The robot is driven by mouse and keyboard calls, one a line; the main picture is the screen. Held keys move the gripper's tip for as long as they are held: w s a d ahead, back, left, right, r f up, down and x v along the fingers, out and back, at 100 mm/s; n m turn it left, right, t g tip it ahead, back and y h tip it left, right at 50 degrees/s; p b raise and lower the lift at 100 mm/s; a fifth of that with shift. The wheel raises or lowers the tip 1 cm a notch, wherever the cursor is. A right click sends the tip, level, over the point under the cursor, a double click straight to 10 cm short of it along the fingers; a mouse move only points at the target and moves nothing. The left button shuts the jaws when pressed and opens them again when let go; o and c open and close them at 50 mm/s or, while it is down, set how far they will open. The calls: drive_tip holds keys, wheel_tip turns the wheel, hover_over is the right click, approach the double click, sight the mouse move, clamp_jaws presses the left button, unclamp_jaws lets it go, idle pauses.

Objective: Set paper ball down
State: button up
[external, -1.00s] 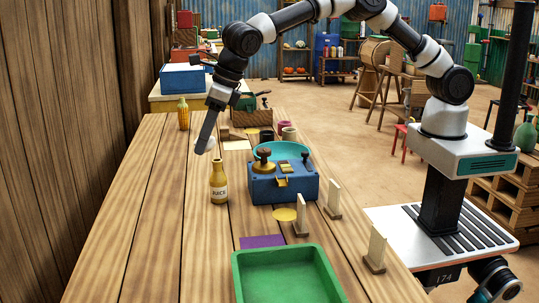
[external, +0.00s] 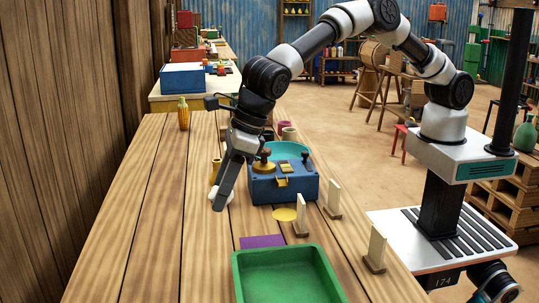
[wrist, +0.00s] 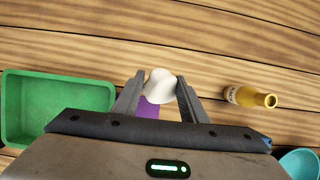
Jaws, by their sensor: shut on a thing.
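The paper ball (wrist: 160,86) is a small white crumpled lump. In the wrist view it sits between the two fingertips of my gripper (wrist: 157,88), which is shut on it. In the external view my gripper (external: 218,204) points down over the table, left of the blue balance, and a bit of the white ball (external: 213,193) shows at its tip.
A green tray (external: 241,291) stands at the front, beside a purple sheet (external: 262,241). The blue balance (external: 262,190) and a juice bottle (wrist: 247,97) are close by. Upright cards (external: 333,197) line the right edge.

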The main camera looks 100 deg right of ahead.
wheel_tip(320, 180, down, 9)
drive_tip(key=shift+r+b, duration=0.2)
drive_tip(key=shift+b, duration=0.35)
drive_tip(key=shift+f, duration=0.15)
drive_tip(key=o, duration=1)
